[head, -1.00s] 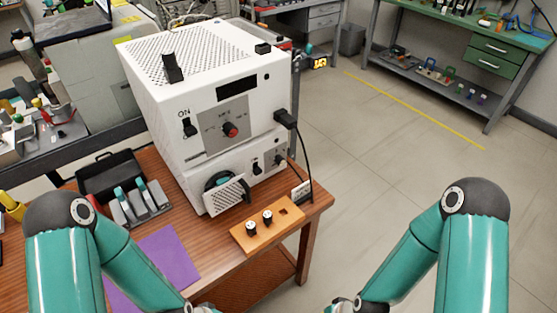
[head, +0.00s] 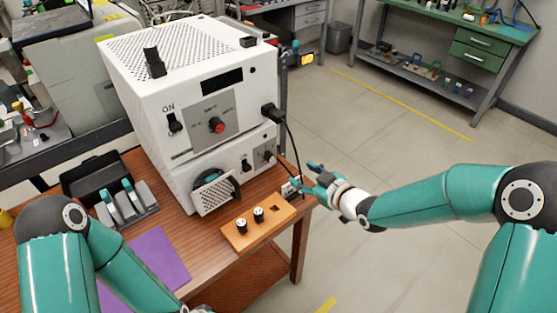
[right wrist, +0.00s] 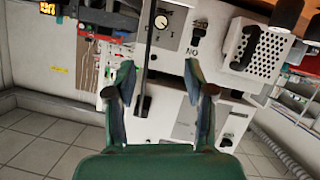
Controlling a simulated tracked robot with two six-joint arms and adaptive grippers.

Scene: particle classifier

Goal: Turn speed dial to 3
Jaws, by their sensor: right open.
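The white machine has a red-centred dial (head: 216,125) on its upper front panel and a small dark dial (head: 268,156) on its lower unit. I cannot read which one is the speed dial. The lower dial with its scale also shows in the right wrist view (right wrist: 162,22), inverted, beside a black switch (right wrist: 197,33). Its setting is too small to read. My right gripper (head: 306,177) is open and empty, right of the lower unit near the table's right edge, apart from the dial.
A black cable (head: 291,140) hangs from a plug (head: 272,113) near my right gripper and crosses the right wrist view. Open floor lies to the right.

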